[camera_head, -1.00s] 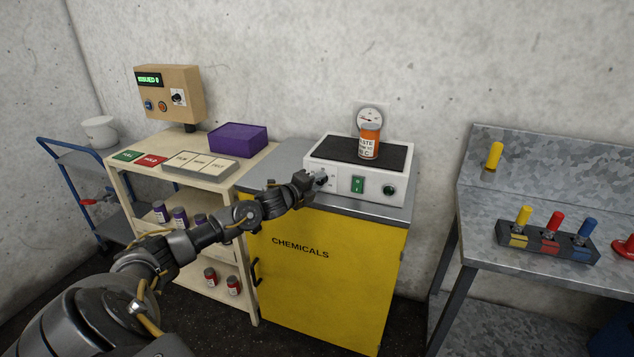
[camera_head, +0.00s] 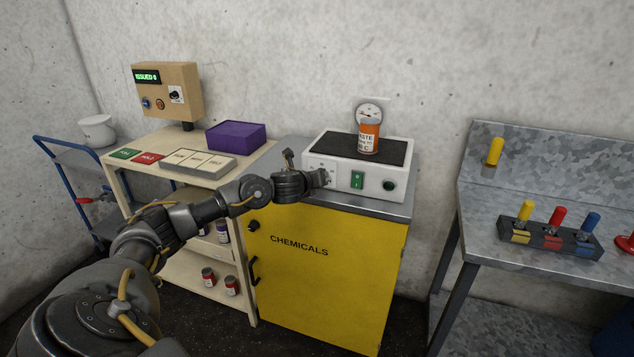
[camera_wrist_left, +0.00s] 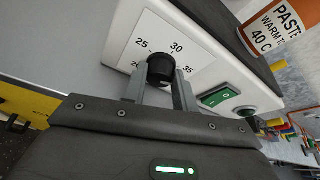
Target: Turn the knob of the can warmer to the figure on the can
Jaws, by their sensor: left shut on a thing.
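The can warmer (camera_head: 312,168) is a white box with a dark top, standing on the yellow cabinet. Its black knob (camera_wrist_left: 160,68) sits on a printed scale; 25, 30 and 35 are readable. The knob's pointer cannot be made out. The orange can (camera_head: 369,138) stands upright on the warmer; in the left wrist view its label (camera_wrist_left: 275,30) reads "PASTE", "WARM T" and "40 C". My left gripper (camera_wrist_left: 159,84) is shut on the knob, one finger on each side. In the head view the left gripper (camera_head: 327,179) hides the knob.
A green switch (camera_head: 357,179) and a dark round fitting (camera_head: 389,185) are on the warmer's front. A round gauge (camera_head: 369,113) is behind the can. A purple box (camera_head: 236,136) and trays stand left. A metal bench (camera_head: 485,225) with coloured handles stands right.

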